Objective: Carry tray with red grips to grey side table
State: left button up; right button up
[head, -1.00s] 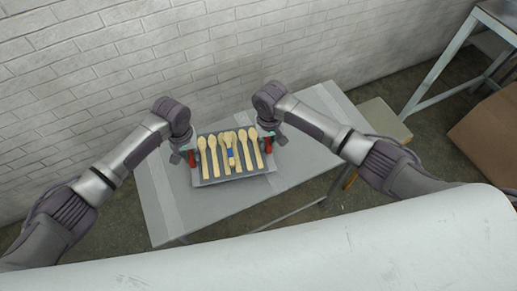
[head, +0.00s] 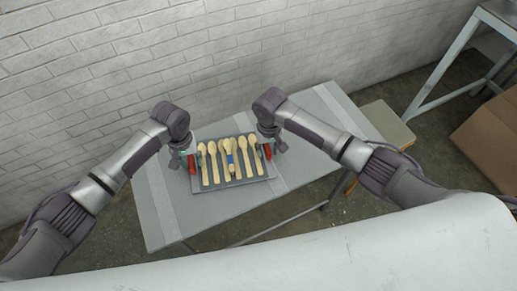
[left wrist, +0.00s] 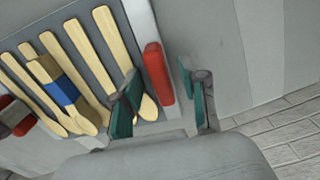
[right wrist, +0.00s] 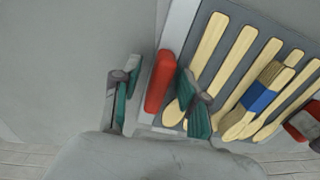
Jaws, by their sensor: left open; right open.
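The inner finger of each gripper hangs over the tray's edge, above a spoon.
A white surface (head: 330,240) fills the near foreground. A brick wall stands behind the table. A stool (head: 385,125), a metal-framed bench (head: 440,75) and a cardboard box (head: 490,135) are at the right. The table is bare on both sides of the tray.

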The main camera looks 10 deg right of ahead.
jog(key=shift+r, duration=0.35)
pick_arm(q)
notch_tip(320, 180, up, 11)
pick_arm(e)
notch_tip(320, 180, up, 11)
jog(key=shift+r, duration=0.2)
pick_arm(q)
jog(key=shift+r, duration=0.1)
dwell(0.5)
